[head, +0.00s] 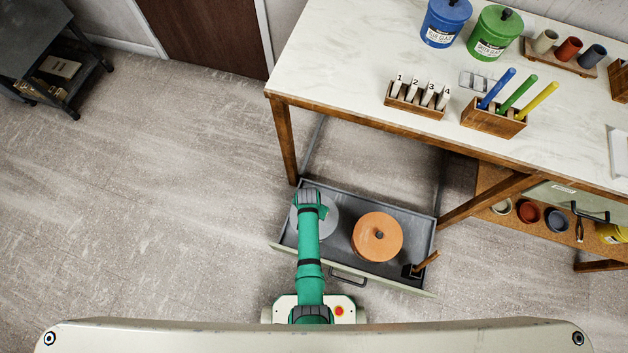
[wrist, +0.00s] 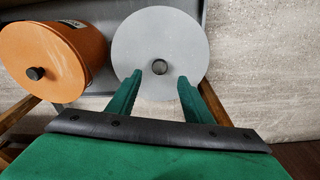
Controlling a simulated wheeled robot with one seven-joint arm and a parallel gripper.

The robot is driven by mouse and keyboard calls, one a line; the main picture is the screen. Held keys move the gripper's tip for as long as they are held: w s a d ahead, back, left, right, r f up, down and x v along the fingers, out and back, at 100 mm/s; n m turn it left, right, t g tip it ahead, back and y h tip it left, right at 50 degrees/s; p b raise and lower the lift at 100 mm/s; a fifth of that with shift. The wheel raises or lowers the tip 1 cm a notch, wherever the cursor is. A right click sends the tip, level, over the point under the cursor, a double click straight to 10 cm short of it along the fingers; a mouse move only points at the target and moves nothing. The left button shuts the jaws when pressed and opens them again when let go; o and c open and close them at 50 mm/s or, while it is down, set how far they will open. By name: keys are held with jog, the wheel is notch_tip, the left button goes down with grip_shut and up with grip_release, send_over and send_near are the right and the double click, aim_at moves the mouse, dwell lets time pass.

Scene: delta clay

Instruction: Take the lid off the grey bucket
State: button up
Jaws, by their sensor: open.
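The grey bucket's round grey lid (wrist: 160,35) fills the top middle of the wrist view, with a small dark knob (wrist: 159,67) at its centre. In the head view the grey lid (head: 328,217) shows at the left of the open drawer, partly hidden by my arm. The lid covers the bucket's top, and the bucket body is hidden beneath it. My gripper (wrist: 160,82) is open, its two green fingers apart over the lid, with the knob showing between and just beyond the tips. I cannot tell the height gap. Nothing is between the fingers.
An orange bucket with a dark-knobbed lid (head: 377,236) stands to the right in the same drawer (head: 345,203). A wooden-handled tool (head: 426,261) is in the drawer's right corner. The worktop (head: 360,60) overhangs behind.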

jog(key=shift+w+d+f, duration=0.1)
jog(key=shift+w+f, duration=0.05)
jog(key=shift+f, duration=1.4)
jog(key=shift+w+d+f, duration=0.1)
jog(key=shift+f, duration=1.45)
jog(key=shift+s, duration=0.1)
grip_shut()
